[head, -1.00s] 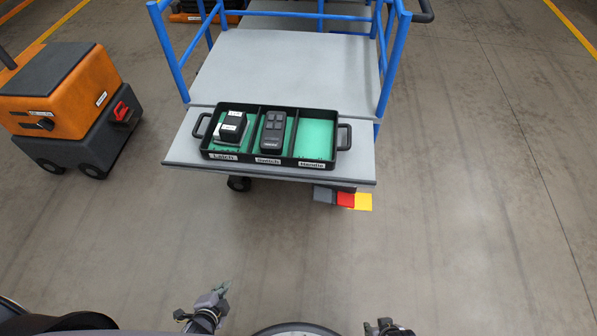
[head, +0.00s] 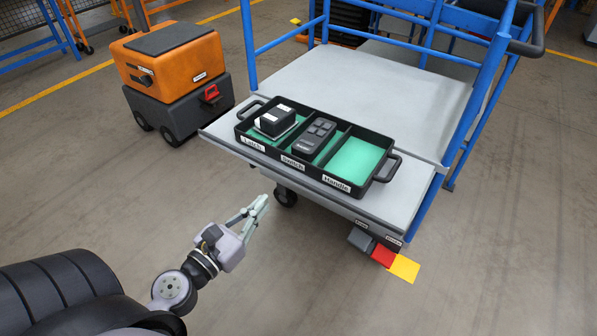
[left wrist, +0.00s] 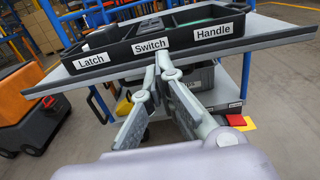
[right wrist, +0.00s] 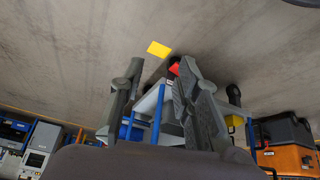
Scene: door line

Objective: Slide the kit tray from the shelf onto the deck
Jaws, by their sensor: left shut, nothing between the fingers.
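The black kit tray (head: 316,174) lies on the grey shelf (head: 411,197) at the front of a blue-railed cart. Its compartments are labelled Latch, Switch and Handle. Handle shows only green lining. The grey deck (head: 365,88) lies behind the shelf. My left gripper (head: 262,204) is shut and empty, in front of the shelf. In the left wrist view its fingertips (left wrist: 164,60) appear just below the Switch label; contact is unclear. My right gripper (right wrist: 159,66) is open and empty.
Blue rails (head: 468,115) flank the deck. An orange and grey wheeled machine (head: 172,85) stands left of the cart. Grey, red and yellow patches (head: 404,268) show under the shelf's right corner. The floor in front is clear.

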